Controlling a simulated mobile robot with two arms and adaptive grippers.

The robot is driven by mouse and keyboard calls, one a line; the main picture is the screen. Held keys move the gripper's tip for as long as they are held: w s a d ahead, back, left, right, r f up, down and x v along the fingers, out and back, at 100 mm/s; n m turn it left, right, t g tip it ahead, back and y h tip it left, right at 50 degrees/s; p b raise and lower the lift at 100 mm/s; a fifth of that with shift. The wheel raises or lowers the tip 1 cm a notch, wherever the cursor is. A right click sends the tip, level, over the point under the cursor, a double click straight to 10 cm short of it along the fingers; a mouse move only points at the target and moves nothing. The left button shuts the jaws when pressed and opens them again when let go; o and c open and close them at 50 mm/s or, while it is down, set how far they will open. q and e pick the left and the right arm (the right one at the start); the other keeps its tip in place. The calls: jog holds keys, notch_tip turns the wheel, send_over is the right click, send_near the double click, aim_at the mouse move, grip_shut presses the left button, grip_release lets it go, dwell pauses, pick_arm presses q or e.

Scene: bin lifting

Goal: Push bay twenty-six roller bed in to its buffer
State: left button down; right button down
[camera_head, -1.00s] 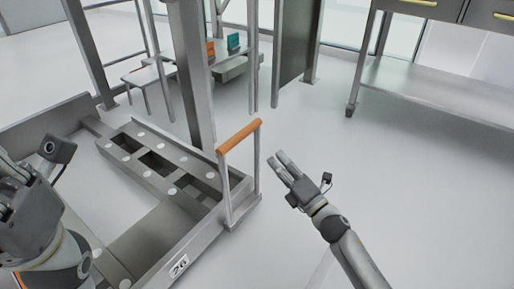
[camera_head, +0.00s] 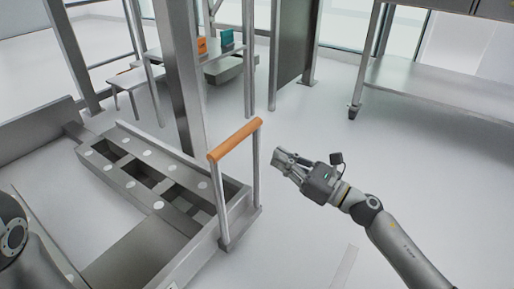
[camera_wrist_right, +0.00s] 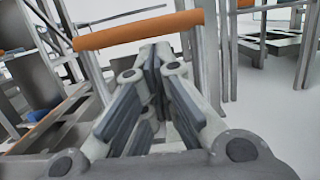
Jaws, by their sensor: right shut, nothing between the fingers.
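The roller bed (camera_head: 158,205) is a grey metal frame with square openings and white discs, low on the left of the head view. Its upright handle has an orange bar (camera_head: 234,139) on two grey posts. My right gripper (camera_head: 281,158) is shut and empty, just right of the handle and apart from it in the head view. In the right wrist view, the orange bar (camera_wrist_right: 140,30) crosses beyond the shut fingers (camera_wrist_right: 155,55). Of my left arm only a part shows at the left edge; its gripper is out of view. The number plate is cut off at the bottom.
A thick grey post (camera_head: 180,75) stands behind the bed. A small table (camera_head: 195,62) with orange and teal boxes is at the back. A metal workbench (camera_head: 440,80) stands at the upper right.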

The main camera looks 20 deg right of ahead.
aim_at(257, 144)
jog(key=shift+b+x, duration=0.8)
jog(key=shift+x, duration=3)
